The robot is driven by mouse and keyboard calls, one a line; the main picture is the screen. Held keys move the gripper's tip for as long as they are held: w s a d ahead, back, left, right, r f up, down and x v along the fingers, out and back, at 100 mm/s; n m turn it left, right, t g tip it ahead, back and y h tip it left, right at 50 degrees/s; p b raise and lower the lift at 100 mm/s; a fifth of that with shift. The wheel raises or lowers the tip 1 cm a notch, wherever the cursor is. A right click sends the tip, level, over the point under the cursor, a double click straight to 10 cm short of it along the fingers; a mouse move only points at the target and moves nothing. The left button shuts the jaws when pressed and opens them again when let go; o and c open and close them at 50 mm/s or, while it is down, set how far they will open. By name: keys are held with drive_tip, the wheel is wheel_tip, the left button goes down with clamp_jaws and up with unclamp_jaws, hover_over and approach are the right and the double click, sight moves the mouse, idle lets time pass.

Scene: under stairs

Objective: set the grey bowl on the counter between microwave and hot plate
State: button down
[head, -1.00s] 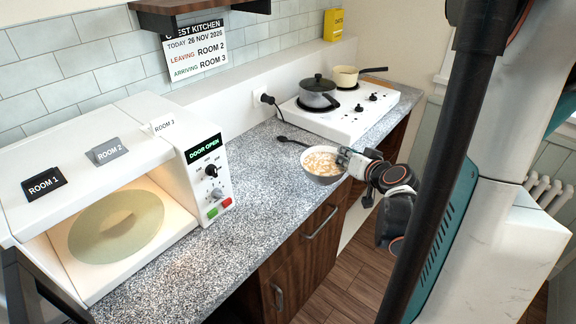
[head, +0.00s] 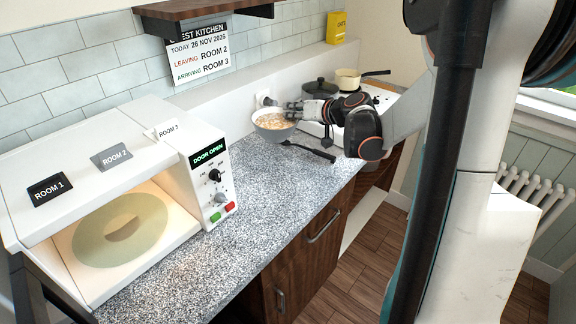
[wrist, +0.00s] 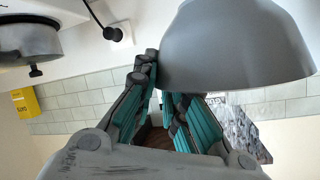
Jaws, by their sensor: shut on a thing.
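The grey bowl (head: 273,124), filled with pale food, is upright in my gripper (head: 292,112) near the back wall, between the microwave (head: 205,165) and the hot plate (head: 314,129). My gripper is shut on the bowl's right rim; the wrist view shows the bowl's smooth outer side (wrist: 235,45) against the fingers (wrist: 155,65). The bowl appears held a little above the counter (head: 265,195); whether its base touches is hard to tell. The microwave is open and lit, with a turntable inside. My arm hides part of the hot plate.
A black utensil (head: 310,150) lies on the counter in front of the hot plate. A lidded grey pot (head: 320,89) and a cream pan (head: 348,78) stand on the hot plate. A plug (head: 267,100) sits in the wall behind the bowl. The front counter is clear.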

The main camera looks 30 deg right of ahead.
wheel_tip(320, 180, down, 18)
drive_tip(key=b, duration=0.5)
drive_tip(key=shift+f+b, duration=0.15)
drive_tip(key=shift+b, duration=0.25)
drive_tip(key=c, duration=2)
unclamp_jaws()
drive_tip(key=shift+f, duration=0.1)
drive_tip(key=o, duration=0.4)
drive_tip(key=shift+c, duration=0.2)
drive_tip(key=shift+r, duration=0.25)
drive_tip(key=p+v, duration=0.3)
drive_tip(key=v, duration=0.9)
